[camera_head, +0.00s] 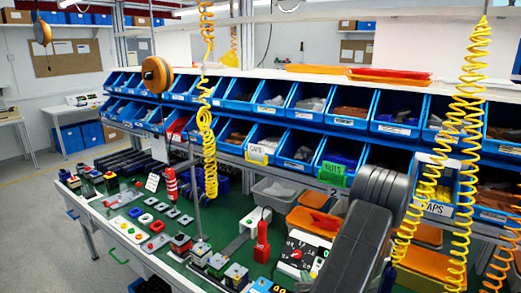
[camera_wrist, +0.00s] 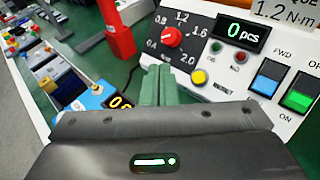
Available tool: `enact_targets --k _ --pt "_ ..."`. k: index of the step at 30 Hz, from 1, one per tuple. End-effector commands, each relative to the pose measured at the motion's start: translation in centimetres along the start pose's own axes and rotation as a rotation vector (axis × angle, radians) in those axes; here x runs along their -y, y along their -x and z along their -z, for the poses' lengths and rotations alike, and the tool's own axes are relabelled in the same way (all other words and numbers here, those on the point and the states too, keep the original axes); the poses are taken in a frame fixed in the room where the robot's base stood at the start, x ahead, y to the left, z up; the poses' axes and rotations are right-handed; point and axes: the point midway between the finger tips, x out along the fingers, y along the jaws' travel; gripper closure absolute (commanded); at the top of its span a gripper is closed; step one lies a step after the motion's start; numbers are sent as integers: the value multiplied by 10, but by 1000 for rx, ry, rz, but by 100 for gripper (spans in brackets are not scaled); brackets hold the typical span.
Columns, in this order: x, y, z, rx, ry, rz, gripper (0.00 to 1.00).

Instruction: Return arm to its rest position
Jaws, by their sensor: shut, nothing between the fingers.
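The rotary switch is a red knob (camera_wrist: 172,37) on a white panel, with a printed scale from 0.4 to 2.0 around it. It also shows in the head view (camera_head: 296,253), near the front right of the bench. My gripper (camera_wrist: 157,70) is shut and empty, its two greenish fingers side by side. In the wrist view the fingertips lie just below the knob, with a visible gap between them and it. In the head view my dark grey arm (camera_head: 352,250) reaches in at the lower right, and the fingers cannot be made out there.
The panel also carries a "0 pcs" display (camera_wrist: 241,31), a yellow button (camera_wrist: 199,77), and blue (camera_wrist: 268,76) and green (camera_wrist: 299,94) rocker switches. A red tool (camera_head: 262,243) stands beside it. Yellow coiled hoses (camera_head: 465,110) hang near my arm. Blue bins (camera_head: 305,98) line the back.

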Motion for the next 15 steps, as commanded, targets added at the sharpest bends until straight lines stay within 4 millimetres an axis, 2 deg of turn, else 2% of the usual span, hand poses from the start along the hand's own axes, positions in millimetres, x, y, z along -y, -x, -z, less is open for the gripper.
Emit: enact_targets --k 8,15 --pt "6 -9 7 0 0 0 100" --pt "25 -36 29 1 2 -1 100"
